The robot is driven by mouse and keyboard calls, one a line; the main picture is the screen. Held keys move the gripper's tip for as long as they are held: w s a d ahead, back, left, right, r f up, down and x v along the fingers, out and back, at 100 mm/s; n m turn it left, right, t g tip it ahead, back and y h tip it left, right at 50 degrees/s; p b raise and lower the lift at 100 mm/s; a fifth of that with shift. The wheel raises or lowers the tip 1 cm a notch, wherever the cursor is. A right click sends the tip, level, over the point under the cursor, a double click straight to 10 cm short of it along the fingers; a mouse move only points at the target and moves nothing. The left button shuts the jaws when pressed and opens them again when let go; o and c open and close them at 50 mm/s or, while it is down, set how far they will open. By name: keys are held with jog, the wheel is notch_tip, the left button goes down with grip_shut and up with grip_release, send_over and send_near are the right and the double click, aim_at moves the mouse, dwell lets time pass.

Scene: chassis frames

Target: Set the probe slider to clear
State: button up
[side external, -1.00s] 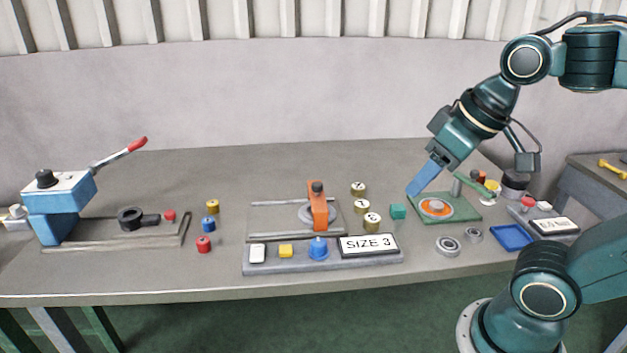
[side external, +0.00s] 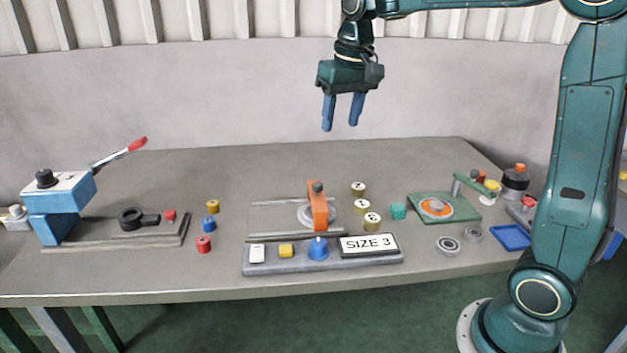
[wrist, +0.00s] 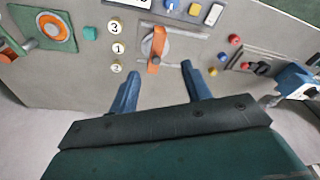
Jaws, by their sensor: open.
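An orange slider arm (side external: 318,206) with a dark knob on top stands over a grey disc on the railed plate (side external: 268,222) mid-table; it looks like the probe slider. It also shows in the wrist view as an orange bar (wrist: 156,48), ahead of and between my fingers. I read no "clear" mark. In front is a console (side external: 330,262) with a white switch, a yellow button, a blue knob (side external: 318,249) and a sign reading SIZE 3 (side external: 368,245). My gripper (side external: 340,127) is open and empty, fingers down, high above the table, apart from everything; its fingers also show in the wrist view (wrist: 160,72).
Numbered brass pieces (side external: 358,189) and a teal cube (side external: 398,211) stand right of the slider. Further right is a green fixture (side external: 462,212) with an orange disc. A blue-and-white machine (side external: 58,190) with a red-tipped lever stands left.

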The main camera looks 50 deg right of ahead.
jog(key=m+g, duration=0.2)
send_over(317, 183)
notch_tip(317, 183, down, 6)
jog(key=shift+f, duration=0.6)
jog(key=shift+f, duration=0.1)
notch_tip(317, 183, down, 14)
jog(key=shift+r, duration=0.2)
grip_shut()
